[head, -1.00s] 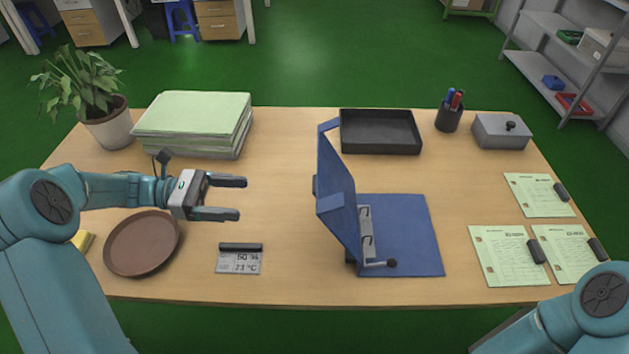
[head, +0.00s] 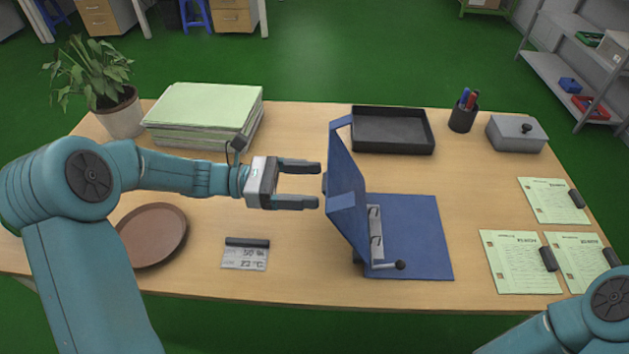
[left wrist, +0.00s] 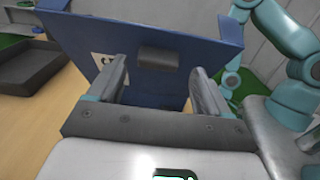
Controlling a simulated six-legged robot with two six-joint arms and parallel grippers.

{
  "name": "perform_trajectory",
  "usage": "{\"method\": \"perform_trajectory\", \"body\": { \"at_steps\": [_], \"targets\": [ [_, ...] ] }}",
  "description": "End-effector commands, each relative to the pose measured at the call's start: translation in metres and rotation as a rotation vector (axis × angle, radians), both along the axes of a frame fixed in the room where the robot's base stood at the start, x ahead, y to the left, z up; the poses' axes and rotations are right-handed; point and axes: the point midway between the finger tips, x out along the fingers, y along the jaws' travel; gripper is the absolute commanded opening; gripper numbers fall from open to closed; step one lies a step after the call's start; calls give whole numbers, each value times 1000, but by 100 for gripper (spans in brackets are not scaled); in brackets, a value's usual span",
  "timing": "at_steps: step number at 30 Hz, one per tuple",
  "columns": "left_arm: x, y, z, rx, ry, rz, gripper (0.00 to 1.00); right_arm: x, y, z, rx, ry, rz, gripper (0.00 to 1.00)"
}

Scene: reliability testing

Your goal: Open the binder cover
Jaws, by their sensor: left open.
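The blue binder stands partly open on the table. Its back cover (head: 420,235) lies flat, and its front cover (head: 346,190) stands up steeply at the left. A metal ring mechanism (head: 376,235) with a dark-knobbed lever shows between them. My left gripper (head: 318,185) is open, just left of the raised cover, with its fingertips pointing at the cover's outer face. In the left wrist view the cover (left wrist: 175,85) fills the space ahead of the open fingers (left wrist: 155,80), with a dark tab (left wrist: 160,58) on it between them. Whether the fingers touch it is unclear. My right gripper is not visible.
A black tray (head: 393,146), pen cup (head: 463,116) and grey box (head: 515,133) stand behind the binder. Green sheets (head: 520,262) lie at right.

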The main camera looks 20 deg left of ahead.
Motion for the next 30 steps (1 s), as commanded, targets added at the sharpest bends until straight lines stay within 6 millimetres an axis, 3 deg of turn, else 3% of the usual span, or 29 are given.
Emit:
{"method": "perform_trajectory", "body": {
  "at_steps": [5,14,21,24,30],
  "targets": [
    [6,-16,0,0,0,-1,79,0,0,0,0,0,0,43],
    [7,-17,0,0,0,1,79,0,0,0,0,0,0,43],
    [7,-17,0,0,0,1,1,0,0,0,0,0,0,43],
    [8,-18,3,8,2,0,0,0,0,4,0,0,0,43],
    [11,-32,20,97,28,-2,0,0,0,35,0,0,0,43]
  ]
}}
